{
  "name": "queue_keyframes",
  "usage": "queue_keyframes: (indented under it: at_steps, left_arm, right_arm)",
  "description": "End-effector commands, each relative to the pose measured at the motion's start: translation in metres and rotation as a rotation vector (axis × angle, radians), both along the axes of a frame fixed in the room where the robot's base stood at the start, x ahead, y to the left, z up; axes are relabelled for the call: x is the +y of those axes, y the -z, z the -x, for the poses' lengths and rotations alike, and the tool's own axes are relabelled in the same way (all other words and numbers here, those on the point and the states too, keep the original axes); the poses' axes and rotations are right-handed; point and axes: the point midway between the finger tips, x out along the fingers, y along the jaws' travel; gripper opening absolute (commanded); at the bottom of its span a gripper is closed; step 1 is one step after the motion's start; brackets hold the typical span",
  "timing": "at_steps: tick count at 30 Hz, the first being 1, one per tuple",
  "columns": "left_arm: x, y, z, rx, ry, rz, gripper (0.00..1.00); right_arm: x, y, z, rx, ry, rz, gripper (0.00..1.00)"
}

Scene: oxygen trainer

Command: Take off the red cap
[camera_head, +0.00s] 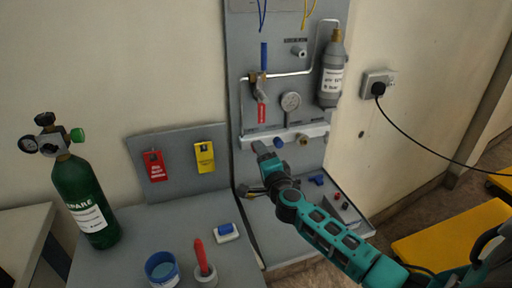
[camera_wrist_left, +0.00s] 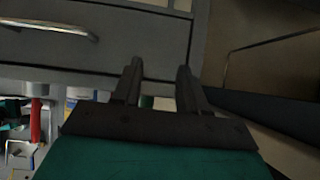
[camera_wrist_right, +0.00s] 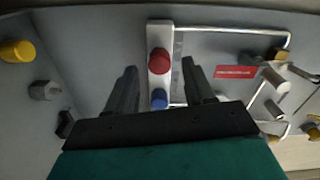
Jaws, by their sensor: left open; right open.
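The red cap (camera_wrist_right: 158,61) is a round knob on a pale strip of the grey panel. In the right wrist view it shows between the fingertips of my right gripper (camera_wrist_right: 160,68), which is open. I cannot tell how far the fingers are from it. In the head view my right gripper (camera_head: 262,158) is at the left end of the pale strip (camera_head: 315,131), and the red cap is not clearly visible there. My left gripper (camera_wrist_left: 159,72) is open and empty in front of a grey drawer (camera_wrist_left: 100,40); it is not in the head view.
A blue cap (camera_wrist_right: 159,98) sits beside the red one on the strip. A gauge (camera_head: 291,101) and grey cylinder (camera_head: 332,75) are above. Red and yellow tags (camera_head: 205,157) hang left. A green bottle (camera_head: 83,200), blue tub (camera_head: 162,269) and red-handled tool (camera_head: 199,256) stand on the bench.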

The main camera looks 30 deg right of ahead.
Motion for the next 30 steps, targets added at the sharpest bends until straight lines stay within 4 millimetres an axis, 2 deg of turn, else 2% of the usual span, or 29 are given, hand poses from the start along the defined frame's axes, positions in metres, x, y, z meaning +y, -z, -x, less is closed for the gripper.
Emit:
queue_keyframes:
  at_steps: [6, 15, 23, 30]
  left_arm:
    - [0.0000, 0.0001, 0.0001, 0.000, 0.000, 0.000, 0.43]
    - [0.0000, -0.0001, -0.0001, 0.000, 0.000, 0.000, 0.43]
    - [-0.0001, -0.0002, -0.0002, -0.001, 0.000, 0.000, 0.43]
    - [-0.0001, -0.0008, -0.0013, -0.003, 0.000, 0.001, 0.43]
  right_arm:
    - [0.0000, 0.0003, 0.0001, -0.001, 0.000, -0.010, 0.53]
    - [0.0000, 0.0004, 0.0002, -0.068, 0.000, -0.286, 0.53]
    - [-0.0001, 0.0003, 0.0001, -0.070, 0.000, -0.295, 0.53]
    - [0.0003, 0.0005, 0.0002, -0.129, 0.000, -0.540, 0.53]
